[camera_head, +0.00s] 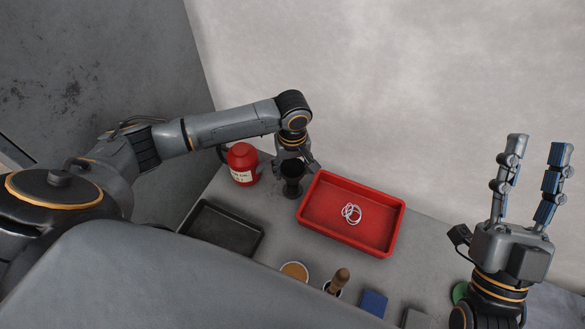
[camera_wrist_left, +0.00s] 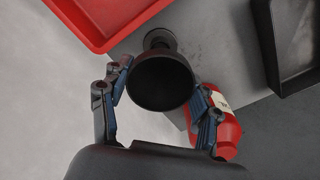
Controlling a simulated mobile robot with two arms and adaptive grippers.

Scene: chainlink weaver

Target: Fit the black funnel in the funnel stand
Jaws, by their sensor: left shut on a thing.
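The black funnel (camera_head: 292,171) is at the back of the table, between the red canister and the red tray. My left gripper (camera_head: 295,162) comes down over it and is shut on it. In the left wrist view the funnel's wide round mouth (camera_wrist_left: 160,82) faces the camera, between the two fingers. A dark round base (camera_head: 291,191) shows directly below the funnel, and also beyond its rim in the left wrist view (camera_wrist_left: 159,39); it looks like the funnel stand. The funnel hides the joint, so I cannot tell whether it is seated. My right gripper (camera_head: 538,146) is raised, open and empty.
A red canister (camera_head: 242,162) stands close left of the funnel. A red tray (camera_head: 316,219) with silver rings lies close right. A black tray (camera_head: 221,228) is nearer. An orange-topped container (camera_head: 294,271), a wooden handle (camera_head: 340,279) and a blue block (camera_head: 373,303) line the front.

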